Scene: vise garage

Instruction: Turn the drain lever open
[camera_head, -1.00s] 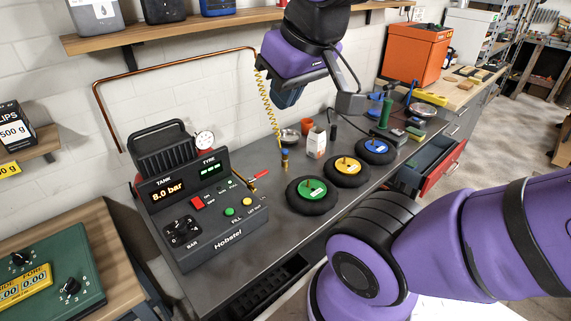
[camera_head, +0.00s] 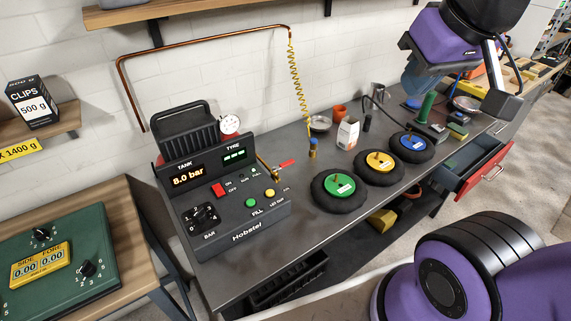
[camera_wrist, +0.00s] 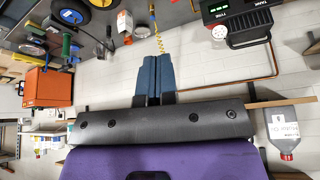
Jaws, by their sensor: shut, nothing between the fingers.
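The drain lever, a small red handle on a brass fitting (camera_head: 285,163), sticks out from the right side of the dark Hobstel compressor unit (camera_head: 245,222). Its exact angle is hard to tell at this size. The unit's display reads 8.0 bar for the tank. My gripper (camera_head: 416,84) is at the upper right in the head view, well right of the lever and apart from it. In the wrist view its blue fingers (camera_wrist: 152,62) are together and empty. The compressor (camera_wrist: 237,14) is at that view's top right; I cannot make out the lever there.
Three small wheels with green (camera_head: 338,187), yellow (camera_head: 379,162) and blue (camera_head: 411,142) hubs lie on the bench right of the compressor. A yellow coiled hose (camera_head: 297,85) hangs behind. A red drawer (camera_head: 490,170) stands open at right. An orange box (camera_wrist: 43,87) shows in the wrist view.

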